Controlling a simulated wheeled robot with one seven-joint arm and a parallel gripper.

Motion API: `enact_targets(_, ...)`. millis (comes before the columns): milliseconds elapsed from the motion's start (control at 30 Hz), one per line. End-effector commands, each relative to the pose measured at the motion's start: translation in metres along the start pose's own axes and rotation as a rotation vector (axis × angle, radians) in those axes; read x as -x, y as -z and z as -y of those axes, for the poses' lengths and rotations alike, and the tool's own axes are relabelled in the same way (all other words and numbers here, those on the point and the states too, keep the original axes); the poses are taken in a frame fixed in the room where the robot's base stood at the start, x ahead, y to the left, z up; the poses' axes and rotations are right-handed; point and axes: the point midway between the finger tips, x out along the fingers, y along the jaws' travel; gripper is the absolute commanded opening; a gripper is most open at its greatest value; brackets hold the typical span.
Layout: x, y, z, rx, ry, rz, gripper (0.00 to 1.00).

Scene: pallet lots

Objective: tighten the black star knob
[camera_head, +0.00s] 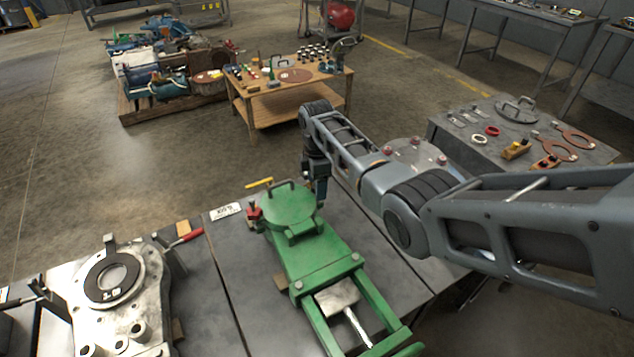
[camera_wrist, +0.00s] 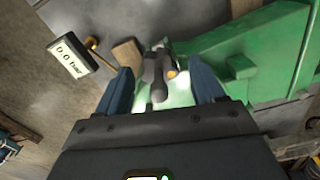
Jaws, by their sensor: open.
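A dark lobed piece (camera_wrist: 156,88), which looks like the black star knob, shows between my fingers in the wrist view. It has a small orange spot at its right side. My gripper (camera_wrist: 163,76) is open, with one blue finger on each side of the knob; I cannot tell if either touches it. In the head view my gripper (camera_head: 320,197) points down at the right edge of the round lid of a green valve body (camera_head: 325,255). The knob is hidden there behind my gripper. The green body also shows in the wrist view (camera_wrist: 225,48).
A white "0.0 bar" display (camera_head: 225,211) and a red clamp (camera_head: 254,213) are left of the green body. A grey flanged casting (camera_head: 150,290) stands at the lower left. A grey table (camera_head: 590,150) with loose parts is at right.

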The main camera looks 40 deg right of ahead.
Motion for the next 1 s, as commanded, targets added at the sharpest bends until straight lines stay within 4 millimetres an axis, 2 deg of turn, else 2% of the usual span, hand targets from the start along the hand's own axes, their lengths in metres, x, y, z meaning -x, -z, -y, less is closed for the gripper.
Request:
enact_targets(167, 0.0004, 0.0001, -0.0003, 0.000, -0.001, 0.000, 0.66)
enact_targets(733, 0.0007, -0.0001, -0.0003, 0.000, -0.001, 0.000, 0.12)
enact_targets(1000, 0.0009, 0.0000, -0.0004, -0.030, -0.001, 0.000, 0.12)
